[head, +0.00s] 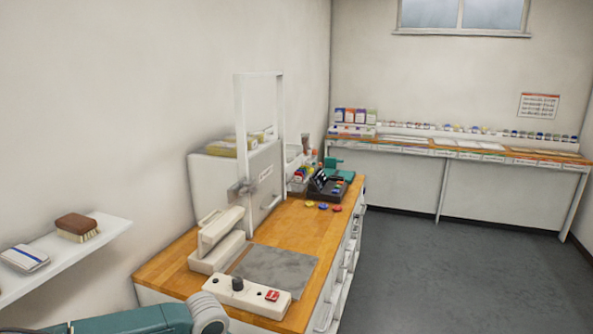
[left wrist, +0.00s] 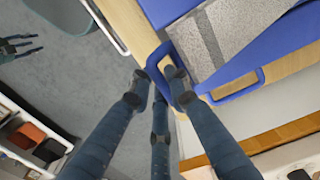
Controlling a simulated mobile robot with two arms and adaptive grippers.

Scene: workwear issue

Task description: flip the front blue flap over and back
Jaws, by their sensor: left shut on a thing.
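In the left wrist view, my left gripper (left wrist: 162,80) is closed on a blue loop handle (left wrist: 153,62) at the edge of a wooden worktop. Blue flap material (left wrist: 290,42) lies around a speckled grey panel (left wrist: 238,28) at the upper right. A second blue loop (left wrist: 243,92) sticks out to the right of my fingers and is free. How the held loop joins the flap is partly hidden by my fingers. My right gripper (left wrist: 28,47) shows at the far left, its fingers apart and empty, over the floor. The head view shows neither gripper nor the flap.
In the head view, a wooden counter (head: 190,265) carries a white press-like device (head: 215,240), a grey plate (head: 275,264) and a control box (head: 247,297). A wall shelf (head: 95,250) holds a brush (head: 77,227) and a folded cloth (head: 25,258). The floor (head: 430,260) at right is clear.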

